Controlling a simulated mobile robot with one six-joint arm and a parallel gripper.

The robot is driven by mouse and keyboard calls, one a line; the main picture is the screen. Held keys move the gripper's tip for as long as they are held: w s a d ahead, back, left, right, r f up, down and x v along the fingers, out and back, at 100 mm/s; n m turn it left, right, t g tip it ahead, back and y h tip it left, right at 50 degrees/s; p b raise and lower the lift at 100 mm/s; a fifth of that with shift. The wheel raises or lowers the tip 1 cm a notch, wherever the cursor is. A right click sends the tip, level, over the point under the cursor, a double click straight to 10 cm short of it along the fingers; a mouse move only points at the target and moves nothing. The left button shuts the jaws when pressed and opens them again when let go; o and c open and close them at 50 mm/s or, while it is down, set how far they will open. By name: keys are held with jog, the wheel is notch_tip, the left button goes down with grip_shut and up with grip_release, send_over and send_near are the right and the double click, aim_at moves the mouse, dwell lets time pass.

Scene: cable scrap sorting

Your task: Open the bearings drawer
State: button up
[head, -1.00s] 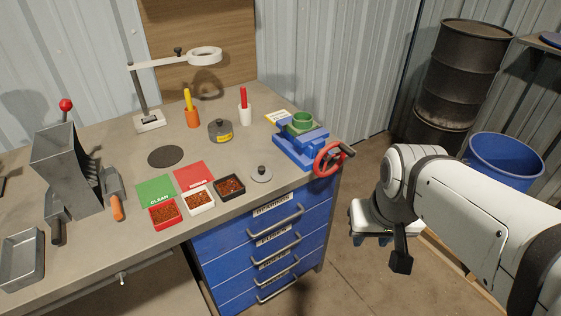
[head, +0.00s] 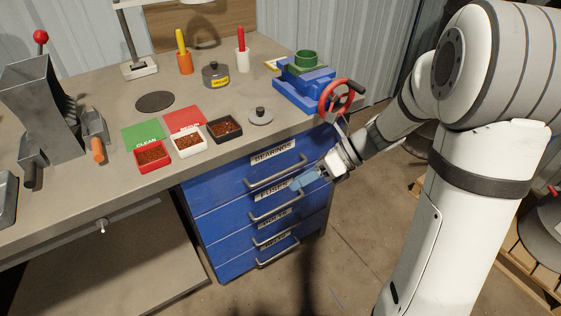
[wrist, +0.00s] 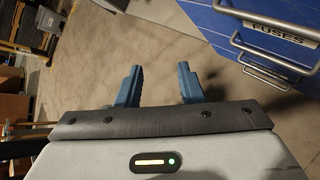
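The bearings drawer (head: 233,174) is the top drawer of a blue cabinet under the bench, shut, with a white BEARINGS label (head: 272,152) and a grey bar handle (head: 275,173). My gripper (head: 297,184) is in front of the cabinet's right part, just right of and slightly below that handle, and does not visibly hold it. In the wrist view my gripper's two blue fingers (wrist: 158,86) are apart with bare floor between them.
Lower drawers with bar handles, including the fuses handle (head: 277,207), lie below. A blue vise (head: 303,88) with a red handwheel (head: 336,97) stands at the bench's right corner above my gripper. Small trays, including a black one (head: 224,128), sit near the bench edge. The floor (head: 352,235) beside the cabinet is clear.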

jog(key=w+f+m+t+y+b, duration=0.2)
jog(key=w+f+m+y+b, duration=0.1)
jog(key=w+f+m, duration=0.35)
jog(key=m+t+y+b, duration=0.3)
jog(key=m, duration=0.6)
send_near(277, 174)
jog(key=w+a, duration=0.1)
jog(key=a, duration=0.2)
jog(key=x, duration=0.2)
jog(key=b+x, duration=0.1)
jog(key=x, duration=0.1)
jog(key=f+x, duration=0.1)
jog(key=x, duration=0.2)
jog(key=shift+w, duration=0.1)
jog(key=shift+d, duration=0.1)
grip_shut()
jog(key=shift+d, duration=0.1)
